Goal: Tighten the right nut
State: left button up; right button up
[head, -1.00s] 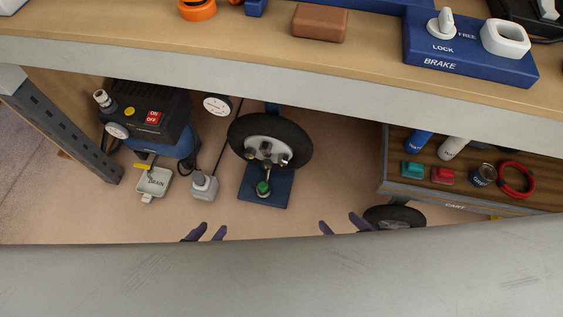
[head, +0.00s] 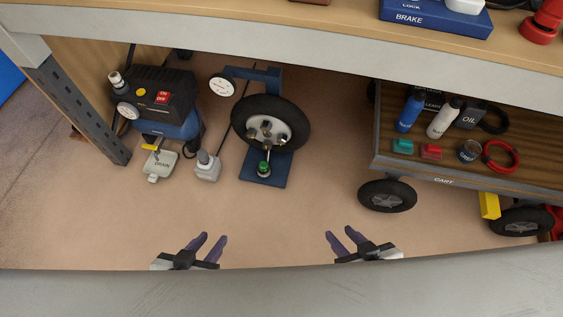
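A black-tyred wheel (head: 299,128) with a pale hub stands on a blue stand (head: 265,178) on the floor below the bench. Small nuts or studs show on its hub, and the right nut (head: 282,134) appears as a small fitting right of centre; I cannot tell how tight it is. A green-topped fitting (head: 263,168) sits low in front of the wheel. My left gripper (head: 213,239) is open and empty, below and left of the wheel in the picture. My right gripper (head: 341,236) is open and empty, below and right of it. Both are apart from the wheel.
A compressor (head: 160,100) with a gauge and a grey drain box (head: 160,163) stand left of the wheel. A grey pedal-like unit (head: 207,167) is between. A wheeled cart (head: 440,182) stands at right. The bench edge (head: 300,45) overhangs above. Floor before the wheel is clear.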

aim_at(282, 139)
jog(key=z, duration=0.15)
jog(key=k, duration=0.5)
jog(key=u, duration=1.15)
jog(key=i, duration=0.9)
jog(key=z, duration=0.4)
jog(key=i, duration=0.8)
jog(key=z, duration=0.65)
jog(key=i, duration=0.45)
